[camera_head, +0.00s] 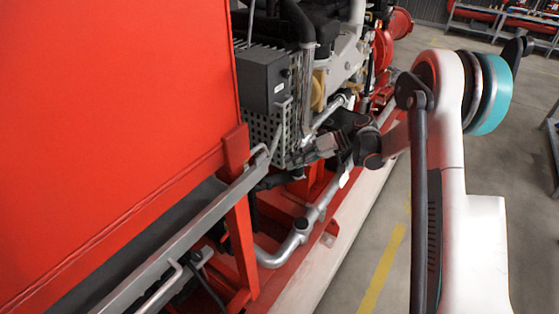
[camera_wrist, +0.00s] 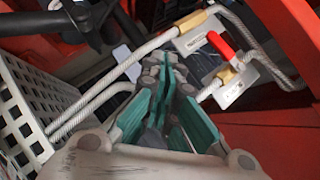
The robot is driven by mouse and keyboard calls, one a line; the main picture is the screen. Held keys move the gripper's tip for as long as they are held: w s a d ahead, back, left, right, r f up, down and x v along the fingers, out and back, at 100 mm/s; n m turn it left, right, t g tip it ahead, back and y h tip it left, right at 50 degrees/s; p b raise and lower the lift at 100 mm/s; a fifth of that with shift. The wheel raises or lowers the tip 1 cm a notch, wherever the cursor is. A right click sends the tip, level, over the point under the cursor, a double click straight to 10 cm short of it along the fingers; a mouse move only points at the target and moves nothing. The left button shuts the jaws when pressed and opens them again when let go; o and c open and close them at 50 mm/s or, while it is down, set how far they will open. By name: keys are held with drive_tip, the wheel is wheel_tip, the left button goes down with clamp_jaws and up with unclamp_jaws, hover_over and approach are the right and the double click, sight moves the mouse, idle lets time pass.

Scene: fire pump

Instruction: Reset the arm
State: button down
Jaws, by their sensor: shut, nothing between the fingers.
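My arm (camera_head: 460,180) reaches from the right side of the head view toward the fire pump machine. My gripper (camera_head: 292,162) is at its end, close to the perforated metal guard (camera_head: 262,128) under a grey box. In the wrist view, my gripper (camera_wrist: 170,68) shows teal finger pads drawn together with nothing held between them. Beyond the fingers is a small valve with a red handle (camera_wrist: 221,46), brass fittings and white tags, joined to braided hoses (camera_wrist: 140,58). The fingers appear close to the hoses; I cannot tell whether they touch.
A large red panel (camera_head: 110,110) fills the left of the head view. A grey rail (camera_head: 190,235) and silver pipes (camera_head: 300,232) run below it. The grey box (camera_head: 263,78) stands above the guard. Open concrete floor (camera_head: 390,285) with a yellow line lies to the right.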

drive_tip(key=shift+w+d, duration=0.1)
drive_tip(key=shift+d, duration=0.65)
